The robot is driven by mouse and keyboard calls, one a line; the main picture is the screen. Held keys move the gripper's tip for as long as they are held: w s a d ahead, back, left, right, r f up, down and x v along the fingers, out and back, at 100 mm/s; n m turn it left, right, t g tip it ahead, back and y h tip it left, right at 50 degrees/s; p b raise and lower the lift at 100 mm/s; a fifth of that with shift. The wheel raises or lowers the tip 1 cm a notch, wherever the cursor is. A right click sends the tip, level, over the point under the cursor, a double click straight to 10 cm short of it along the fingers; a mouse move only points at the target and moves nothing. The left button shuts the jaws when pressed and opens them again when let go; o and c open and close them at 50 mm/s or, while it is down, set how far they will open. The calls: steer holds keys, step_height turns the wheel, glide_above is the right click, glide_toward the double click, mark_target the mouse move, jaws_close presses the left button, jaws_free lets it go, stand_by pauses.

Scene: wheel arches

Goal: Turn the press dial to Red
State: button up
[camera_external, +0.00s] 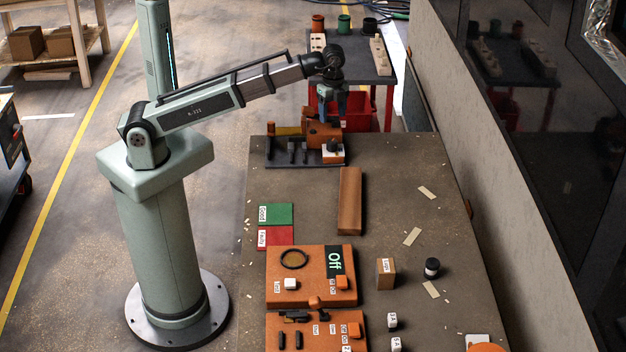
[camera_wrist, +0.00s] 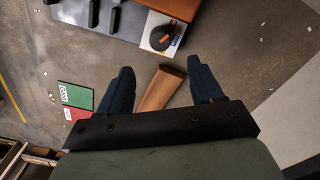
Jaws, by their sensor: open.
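The press (camera_external: 322,133) is an orange machine on a dark base at the far end of the workbench. Its dial, a round black knob (camera_wrist: 163,40) with an orange mark, sits on a white plate at the press's corner; it also shows small in the external view (camera_external: 333,148). Colour labels around the dial are not readable. My gripper (camera_external: 331,112) hangs over the press area, pointing down. In the wrist view my gripper (camera_wrist: 158,66) is open and empty, its two dark fingers apart, with the dial just beyond the fingertips and not touched.
A brown wooden bar (camera_external: 350,200) lies near the press. Green (camera_external: 276,214) and red (camera_external: 275,236) pads lie at the left edge. An orange panel (camera_external: 310,290) reading "Off" stands nearer. Small blocks and a black cylinder (camera_external: 432,268) are at right. The middle right is mostly clear.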

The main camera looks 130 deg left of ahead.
steer(key=w+d+m+t, duration=0.1)
steer(key=w+d, duration=0.8)
steer(key=w, duration=0.3)
steer(key=w+d+f+m+t+y, duration=0.1)
steer(key=w+d+t, duration=0.1)
steer(key=w+d, duration=0.8)
steer(key=shift+w+d+f, duration=0.15)
steer(key=shift+w+f, duration=0.1)
steer(key=shift+w, duration=1.2)
